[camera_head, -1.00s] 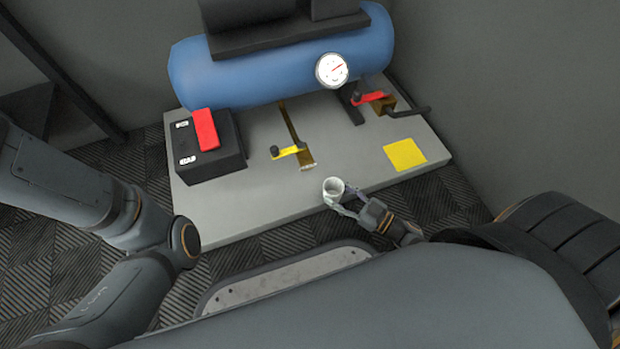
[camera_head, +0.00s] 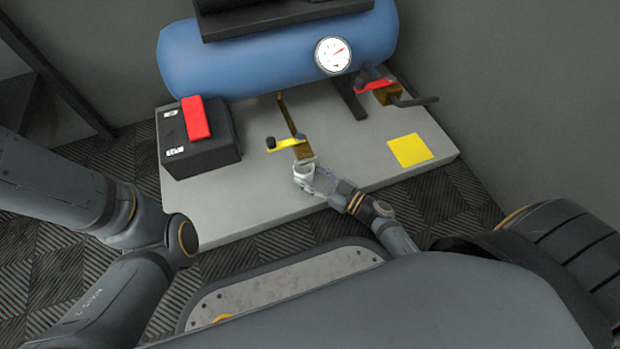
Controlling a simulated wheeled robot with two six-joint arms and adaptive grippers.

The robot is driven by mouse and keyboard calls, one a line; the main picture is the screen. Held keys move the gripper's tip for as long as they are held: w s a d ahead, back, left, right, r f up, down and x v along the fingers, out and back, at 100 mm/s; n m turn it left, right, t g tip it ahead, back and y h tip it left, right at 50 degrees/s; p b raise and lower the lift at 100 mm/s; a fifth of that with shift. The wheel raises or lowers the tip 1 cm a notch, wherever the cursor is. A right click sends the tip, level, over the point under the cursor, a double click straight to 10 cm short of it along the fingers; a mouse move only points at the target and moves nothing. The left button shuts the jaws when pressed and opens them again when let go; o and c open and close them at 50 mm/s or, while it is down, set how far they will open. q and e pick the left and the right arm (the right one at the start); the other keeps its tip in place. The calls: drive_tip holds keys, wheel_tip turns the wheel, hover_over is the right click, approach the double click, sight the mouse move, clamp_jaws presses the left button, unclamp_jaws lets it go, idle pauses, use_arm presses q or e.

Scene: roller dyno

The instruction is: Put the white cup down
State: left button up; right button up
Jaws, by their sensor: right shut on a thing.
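The white cup (camera_head: 303,171) is in the middle of the head view, at the end of my right arm. My right gripper (camera_head: 311,175) comes in from the lower right and is shut on the cup. The cup is just in front of the brass outlet with the yellow-handled valve (camera_head: 287,144), over the grey platform (camera_head: 225,215). I cannot tell whether the cup touches the outlet or the platform. The gripper hides part of the cup's right side. My left arm shows at the left, but its gripper is out of view.
A blue tank (camera_head: 240,65) with a round gauge (camera_head: 333,55) lies behind. A black box with a red switch (camera_head: 197,118) stands left. A red-handled valve (camera_head: 375,84) is back right. The yellow square (camera_head: 410,150) on the platform's right is bare.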

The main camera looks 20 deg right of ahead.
drive_tip(key=shift+r, duration=0.1)
drive_tip(key=o, duration=1.1)
drive_tip(key=shift+o, duration=0.2)
